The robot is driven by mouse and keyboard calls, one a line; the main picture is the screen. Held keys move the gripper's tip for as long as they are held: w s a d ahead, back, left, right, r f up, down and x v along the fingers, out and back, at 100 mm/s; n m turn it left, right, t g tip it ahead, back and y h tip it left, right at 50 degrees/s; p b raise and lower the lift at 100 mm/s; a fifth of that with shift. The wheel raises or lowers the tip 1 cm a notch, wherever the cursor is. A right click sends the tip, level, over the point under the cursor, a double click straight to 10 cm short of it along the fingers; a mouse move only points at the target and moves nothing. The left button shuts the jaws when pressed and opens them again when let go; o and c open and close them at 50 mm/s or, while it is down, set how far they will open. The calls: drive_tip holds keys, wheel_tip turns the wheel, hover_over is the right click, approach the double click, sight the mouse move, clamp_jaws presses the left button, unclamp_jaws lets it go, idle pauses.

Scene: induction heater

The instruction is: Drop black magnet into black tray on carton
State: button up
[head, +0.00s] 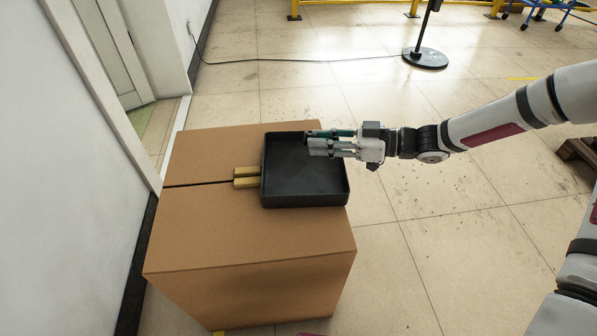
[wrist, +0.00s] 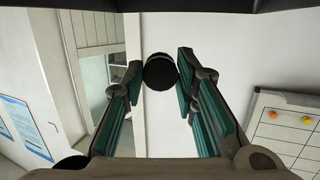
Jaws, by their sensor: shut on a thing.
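The black tray (head: 306,190) sits on top of the brown carton (head: 230,232), near its right edge. My gripper (head: 312,143) is above the tray's far part, reaching in from the right. In the wrist view my gripper (wrist: 160,75) is shut on the black magnet (wrist: 160,72), a round dark piece between the green-padded fingertips. In the head view the magnet is small and dark at the fingertips and hard to make out. The tray looks empty where I can see it; its far edge is partly hidden by my gripper.
A white wall (head: 62,185) and a doorway stand on the left. A black round stand base (head: 425,58) with a cable is on the floor behind.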

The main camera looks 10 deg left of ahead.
drive_tip(key=shift+f, duration=0.1)
drive_tip(key=o, duration=0.9)
drive_tip(key=d, duration=0.4)
drive_tip(key=d+r, duration=0.1)
drive_tip(key=d, duration=0.6)
drive_tip(key=shift+s+d+r, duration=0.35)
drive_tip(key=shift+d+r, duration=0.05)
